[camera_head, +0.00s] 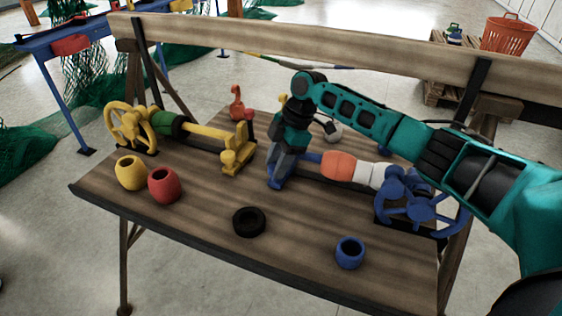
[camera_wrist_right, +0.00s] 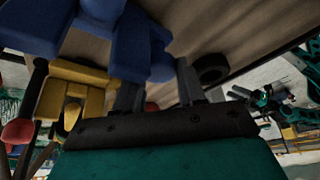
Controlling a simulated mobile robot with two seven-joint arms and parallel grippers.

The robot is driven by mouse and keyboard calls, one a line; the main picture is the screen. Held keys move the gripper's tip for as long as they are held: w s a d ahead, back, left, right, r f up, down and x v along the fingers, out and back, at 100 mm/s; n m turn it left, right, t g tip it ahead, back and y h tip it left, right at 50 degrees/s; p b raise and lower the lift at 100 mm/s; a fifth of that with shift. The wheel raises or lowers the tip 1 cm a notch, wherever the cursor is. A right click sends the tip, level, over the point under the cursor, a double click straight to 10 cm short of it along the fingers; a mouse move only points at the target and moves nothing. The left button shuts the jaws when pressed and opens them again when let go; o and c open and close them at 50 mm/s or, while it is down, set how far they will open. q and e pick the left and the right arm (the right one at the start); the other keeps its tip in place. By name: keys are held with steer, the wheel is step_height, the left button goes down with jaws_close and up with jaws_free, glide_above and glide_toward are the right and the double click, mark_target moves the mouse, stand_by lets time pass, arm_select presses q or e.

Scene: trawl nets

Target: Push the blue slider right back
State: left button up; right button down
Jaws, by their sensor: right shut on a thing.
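The blue slider (camera_head: 279,183) stands at the left end of a blue rod assembly on the wooden table. Its blue body also shows in the right wrist view (camera_wrist_right: 136,42). My right gripper (camera_head: 287,158) reaches down onto the top of the slider and is shut on it; its fingers (camera_wrist_right: 158,88) show on both sides of a blue part. An orange float (camera_head: 338,165) and a white one sit on the rod between the slider and the blue handwheel (camera_head: 408,200). The gripper hides the slider's upper part in the head view. My left gripper is not in view.
A yellow handwheel assembly (camera_head: 205,138) with its yellow slider stands to the left. Yellow (camera_head: 130,173), red (camera_head: 164,186) and blue (camera_head: 350,252) cups and a black ring (camera_head: 249,221) lie towards the front. A wooden beam (camera_head: 250,40) runs along the back.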

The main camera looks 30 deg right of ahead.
steer(key=c, duration=0.7)
jaws_free()
steer(key=shift+w+a, duration=0.2)
steer(key=p+v, duration=0.1)
steer(key=v, duration=1.2)
